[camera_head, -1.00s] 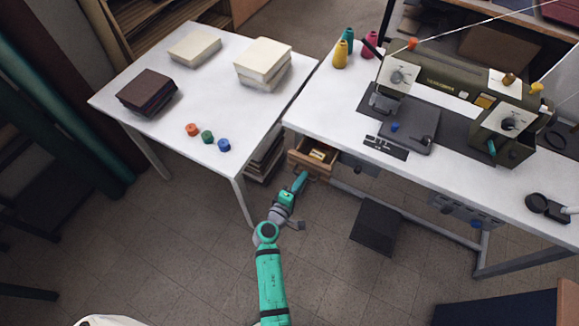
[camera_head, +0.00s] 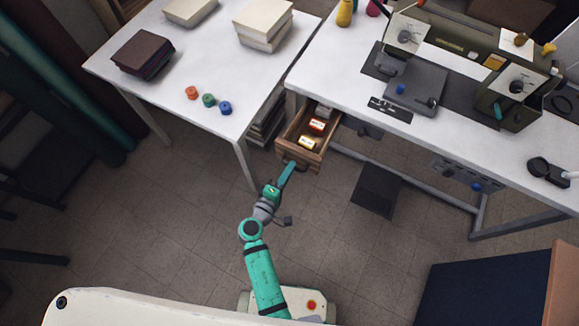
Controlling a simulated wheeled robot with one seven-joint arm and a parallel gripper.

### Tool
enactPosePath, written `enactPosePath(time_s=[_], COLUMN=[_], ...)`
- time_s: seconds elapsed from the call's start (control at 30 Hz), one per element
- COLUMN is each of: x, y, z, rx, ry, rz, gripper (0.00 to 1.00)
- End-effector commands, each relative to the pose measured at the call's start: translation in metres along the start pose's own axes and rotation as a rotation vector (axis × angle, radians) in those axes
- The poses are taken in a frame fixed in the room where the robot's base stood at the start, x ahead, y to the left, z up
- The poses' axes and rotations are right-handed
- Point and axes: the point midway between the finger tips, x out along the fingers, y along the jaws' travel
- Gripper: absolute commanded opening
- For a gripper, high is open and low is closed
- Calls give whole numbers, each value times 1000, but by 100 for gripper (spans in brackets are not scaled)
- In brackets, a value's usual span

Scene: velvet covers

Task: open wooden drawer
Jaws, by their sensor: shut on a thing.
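The wooden drawer (camera_head: 325,148) sits under the left end of the sewing table and is pulled well out. Its inside shows small boxes with red, white and yellow labels (camera_head: 309,141). My gripper (camera_head: 291,165) is at the drawer's front panel, at the handle, and is shut on it. The fingertips and the handle are small here, so the exact grip is hard to see. My teal arm reaches up to it from the bottom of the view.
A white side table (camera_head: 190,60) with fabric stacks and several small spools stands left of the drawer. The sewing table (camera_head: 340,85) carries a sewing machine (camera_head: 455,60). A dark box (camera_head: 377,190) stands on the floor to the right. The floor (camera_head: 180,230) left of my arm is clear.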

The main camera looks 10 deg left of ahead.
Motion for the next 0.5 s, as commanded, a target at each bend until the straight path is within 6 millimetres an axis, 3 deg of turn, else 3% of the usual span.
enactPosePath(time_s=[0.17, 0.27, 0.5], x=[0, 0, 0], y=[0, 0, 0], z=[1, 0, -1], rx=[-1, -1, -1], ry=[-1, -1, 1], rz=[-1, -1, 0], gripper=[0, 26, 27])
